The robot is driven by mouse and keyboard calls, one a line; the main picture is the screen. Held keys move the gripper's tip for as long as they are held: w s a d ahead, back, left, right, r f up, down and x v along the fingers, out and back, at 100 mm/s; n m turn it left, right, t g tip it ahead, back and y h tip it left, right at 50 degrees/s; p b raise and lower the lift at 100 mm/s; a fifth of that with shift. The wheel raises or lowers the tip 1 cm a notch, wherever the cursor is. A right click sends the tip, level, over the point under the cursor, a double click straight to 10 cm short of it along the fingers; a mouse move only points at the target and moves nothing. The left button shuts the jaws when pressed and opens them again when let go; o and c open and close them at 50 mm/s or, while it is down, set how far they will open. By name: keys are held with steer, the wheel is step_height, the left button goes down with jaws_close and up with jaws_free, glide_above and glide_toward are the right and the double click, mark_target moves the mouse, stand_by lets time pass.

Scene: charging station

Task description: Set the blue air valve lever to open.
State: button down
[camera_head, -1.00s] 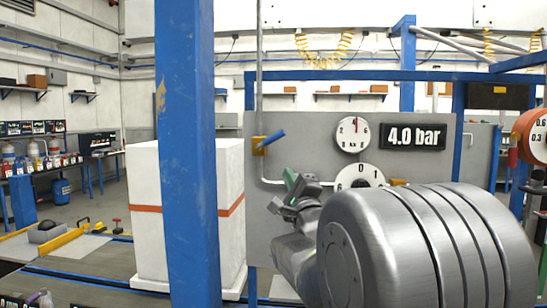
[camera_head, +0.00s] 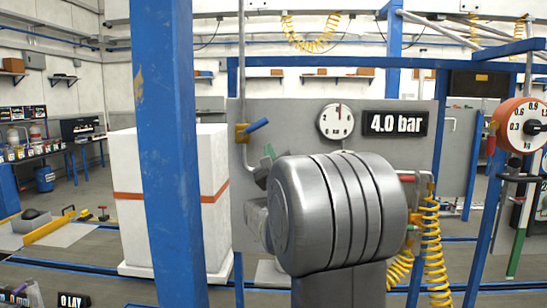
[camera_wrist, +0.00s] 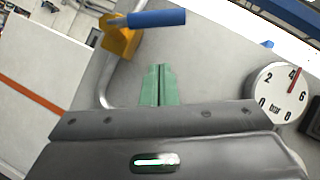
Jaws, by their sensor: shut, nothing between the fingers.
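The blue lever (camera_head: 258,125) sits on a yellow valve body (camera_head: 242,133) on the grey panel, at a pipe. In the head view it slants up to the right, across the vertical pipe. In the wrist view the blue lever (camera_wrist: 157,18) and yellow valve (camera_wrist: 121,42) are near the top. My gripper (camera_head: 269,151) is just below and right of the lever, partly hidden behind my arm. Its green fingers (camera_wrist: 158,85) are together with nothing between them and appear apart from the lever.
A round gauge (camera_head: 336,121) and a "4.0 bar" display (camera_head: 395,123) are on the panel (camera_head: 290,110). A blue post (camera_head: 168,160) and a white block with an orange band (camera_head: 125,220) stand left. Yellow coiled hoses (camera_head: 431,235) hang right.

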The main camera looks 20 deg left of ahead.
mark_target(257, 125)
steer(key=r, duration=0.1)
steer(key=a+r+p, duration=0.1)
steer(key=w+a+r, duration=0.1)
steer(key=shift+a+r+p, duration=0.25)
steer(key=shift+r+p, duration=0.15)
steer(key=shift+s+a+n, duration=0.1)
steer(key=shift+n, duration=0.2)
